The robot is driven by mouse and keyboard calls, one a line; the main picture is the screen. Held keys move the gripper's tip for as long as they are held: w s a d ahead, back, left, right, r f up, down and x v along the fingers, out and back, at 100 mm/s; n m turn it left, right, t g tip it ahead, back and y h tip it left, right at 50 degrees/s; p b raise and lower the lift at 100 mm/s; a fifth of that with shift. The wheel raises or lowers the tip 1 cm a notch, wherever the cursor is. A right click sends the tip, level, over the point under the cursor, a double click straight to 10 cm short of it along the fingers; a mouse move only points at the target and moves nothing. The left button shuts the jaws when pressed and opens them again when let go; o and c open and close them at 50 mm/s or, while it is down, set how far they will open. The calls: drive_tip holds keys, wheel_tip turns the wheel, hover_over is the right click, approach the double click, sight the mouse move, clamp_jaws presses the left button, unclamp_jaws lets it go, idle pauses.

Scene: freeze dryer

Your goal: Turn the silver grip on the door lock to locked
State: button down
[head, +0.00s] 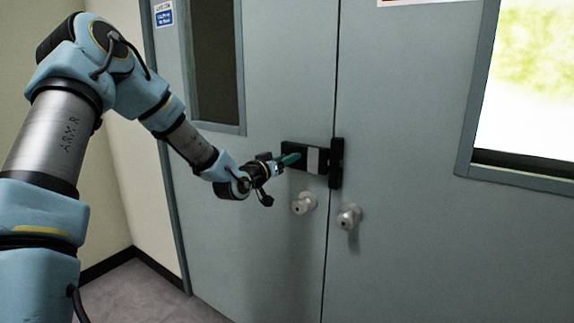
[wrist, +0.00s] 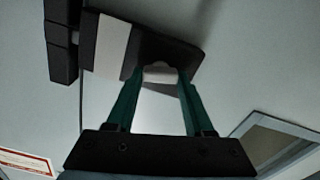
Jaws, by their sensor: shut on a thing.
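The door lock is a black box with a pale silver panel (head: 313,161), mounted on the left door near the seam. A black upright piece (head: 336,163) stands at its right end. In the wrist view the lock body (wrist: 190,52) and its pale panel (wrist: 112,45) lie at the top, turned over. My gripper (head: 292,159) reaches the lock's left part with its green fingers. In the wrist view my gripper (wrist: 160,76) has its fingertips on either side of a small pale piece, the silver grip (wrist: 158,72), mostly hidden between them. The grip's exact angle is hard to tell.
Two round door knobs, left (head: 304,203) and right (head: 348,216), sit below the lock on either side of the seam. The left door has a dark window (head: 215,65), the right door a bright one (head: 535,85). The floor (head: 150,295) shows at lower left.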

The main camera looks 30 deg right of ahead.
drive_tip(key=shift+c, duration=1.4)
unclamp_jaws()
drive_tip(key=b+v, duration=0.2)
drive_tip(key=v, duration=0.8)
drive_tip(key=shift+s+a+b, duration=0.15)
drive_tip(key=shift+a+b, duration=0.25)
